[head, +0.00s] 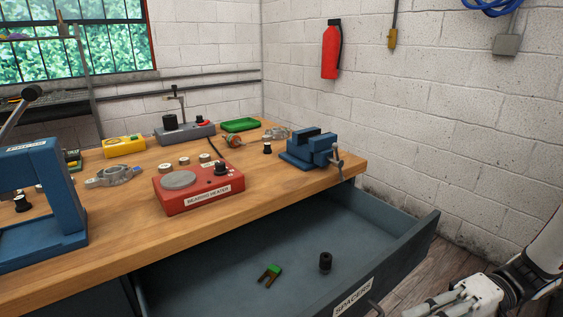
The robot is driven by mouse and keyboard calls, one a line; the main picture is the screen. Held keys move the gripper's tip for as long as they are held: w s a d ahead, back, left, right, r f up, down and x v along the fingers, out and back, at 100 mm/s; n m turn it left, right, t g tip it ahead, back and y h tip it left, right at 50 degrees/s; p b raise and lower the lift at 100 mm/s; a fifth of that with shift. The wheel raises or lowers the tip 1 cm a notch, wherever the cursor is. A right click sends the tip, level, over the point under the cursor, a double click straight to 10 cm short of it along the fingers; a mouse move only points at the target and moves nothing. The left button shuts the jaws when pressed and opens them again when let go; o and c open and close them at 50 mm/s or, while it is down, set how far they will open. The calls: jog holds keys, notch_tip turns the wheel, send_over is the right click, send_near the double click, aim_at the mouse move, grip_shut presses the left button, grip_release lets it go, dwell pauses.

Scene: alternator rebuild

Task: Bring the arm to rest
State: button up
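My gripper (440,307) is at the bottom right of the head view, beside the front of an open drawer. Its white body and part of its fingers show, but the frame edge cuts it off. I cannot tell whether it is open or shut, and I see nothing held in it. My arm (545,250) comes in from the right edge. The drawer (400,228), labelled SPACERS, stands pulled out under the workbench. A black cylinder (325,262) and a small green and brown piece (270,274) lie in it.
The wooden workbench (110,245) carries a red bearing heater (200,197), a blue vise (308,150), a blue press (70,200) at left and several small parts. The drawer front sticks out close to my gripper. Some floor shows right of the drawer.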

jog(key=s+a+r+m+t+h, duration=0.2)
jog(key=s+a+r+t+h, duration=0.2)
jog(key=s+r+h, duration=1)
notch_tip(320, 180, up, 22)
jog(key=s+t+h+p, duration=0.1)
jog(key=t+p, duration=0.2)
jog(key=p, duration=1.8)
jog(key=shift+a+f, duration=0.2)
jog(key=shift+f, duration=0.05)
jog(key=shift+s, duration=0.1)
